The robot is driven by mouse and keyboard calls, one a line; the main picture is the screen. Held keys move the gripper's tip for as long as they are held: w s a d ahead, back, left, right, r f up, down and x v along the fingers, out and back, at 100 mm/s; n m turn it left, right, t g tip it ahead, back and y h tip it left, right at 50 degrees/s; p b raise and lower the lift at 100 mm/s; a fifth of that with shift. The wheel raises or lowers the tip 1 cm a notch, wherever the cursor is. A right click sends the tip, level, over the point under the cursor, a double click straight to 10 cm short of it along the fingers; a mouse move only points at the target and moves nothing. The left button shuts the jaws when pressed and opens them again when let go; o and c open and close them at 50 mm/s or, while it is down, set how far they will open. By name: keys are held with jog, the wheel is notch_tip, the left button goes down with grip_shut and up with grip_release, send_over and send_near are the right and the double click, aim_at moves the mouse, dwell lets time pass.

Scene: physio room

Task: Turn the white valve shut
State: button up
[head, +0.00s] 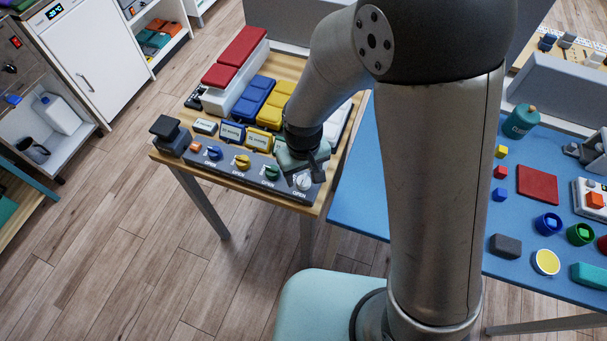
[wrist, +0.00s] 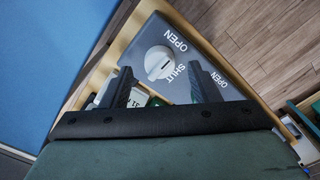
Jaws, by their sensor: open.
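The white valve (head: 303,181) is the rightmost knob on the dark grey panel, near the table's right front corner. In the wrist view the white valve (wrist: 159,62) is a round knob with a raised grip, beside the printed words OPEN and SHUT. I cannot tell which word its grip points to. My gripper (head: 311,166) is just behind and above the valve in the head view. In the wrist view my gripper (wrist: 160,80) is open and empty, its two dark fingers spread on either side below the knob, apparently not touching it.
A dark block-like device (head: 170,134) stands at the left corner. Colored bins (head: 252,98) and label cards stand behind. A blue-topped table (head: 362,200) is at the right.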

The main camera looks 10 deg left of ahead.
jog(key=shift+f, duration=1.1)
jog(key=c, duration=1)
jog(key=shift+o, duration=0.2)
